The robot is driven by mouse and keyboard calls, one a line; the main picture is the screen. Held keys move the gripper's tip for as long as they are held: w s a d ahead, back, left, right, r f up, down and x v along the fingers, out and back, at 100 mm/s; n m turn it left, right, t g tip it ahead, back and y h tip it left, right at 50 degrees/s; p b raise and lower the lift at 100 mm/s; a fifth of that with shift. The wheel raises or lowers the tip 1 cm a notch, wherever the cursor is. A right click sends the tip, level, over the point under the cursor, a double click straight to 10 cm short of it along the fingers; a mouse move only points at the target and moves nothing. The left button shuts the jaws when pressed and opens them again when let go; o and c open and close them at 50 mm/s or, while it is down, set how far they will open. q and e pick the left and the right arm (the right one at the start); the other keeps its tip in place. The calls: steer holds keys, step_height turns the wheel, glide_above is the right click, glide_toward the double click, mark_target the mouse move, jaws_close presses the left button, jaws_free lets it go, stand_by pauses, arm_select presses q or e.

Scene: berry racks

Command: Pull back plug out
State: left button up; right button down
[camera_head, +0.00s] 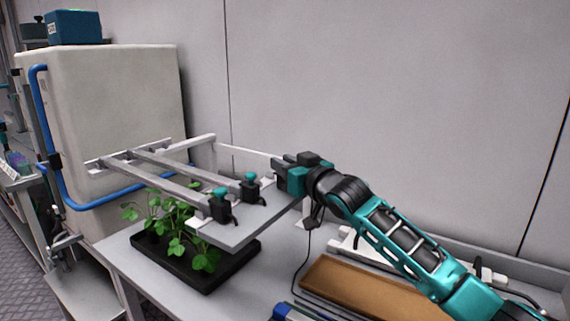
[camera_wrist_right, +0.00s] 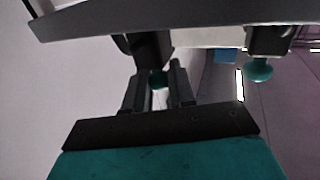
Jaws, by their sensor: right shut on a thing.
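Two black plugs with teal knobs show at the end of the grey rack in the head view: a nearer plug (camera_head: 221,207) and one behind it (camera_head: 250,187). My right gripper (camera_head: 279,162) is just beyond them, at the back corner of the rack's plate (camera_head: 262,218). In the right wrist view, my gripper (camera_wrist_right: 159,80) is shut on the teal knob of a black plug (camera_wrist_right: 148,47). That plug still touches the plate (camera_wrist_right: 185,15); its lower part is hidden. Another plug (camera_wrist_right: 262,68) stands clear to its right. The head view hides the held plug behind the gripper. My left gripper is out of view.
A black tray of green plants (camera_head: 200,262) stands under the rack. A large beige cabinet (camera_head: 120,105) with a blue pipe (camera_head: 43,120) is at the left. A brown board (camera_head: 365,292) lies on the table at the right. Open space lies above the rack.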

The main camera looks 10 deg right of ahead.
steer(key=c, duration=1)
jaws_free()
steer(key=shift+s+d, duration=0.1)
steer(key=shift+d, duration=0.05)
steer(key=shift+c, duration=0.2)
steer(key=v, duration=1.3)
steer(key=shift+b, duration=0.45)
steer(key=shift+f, duration=0.1)
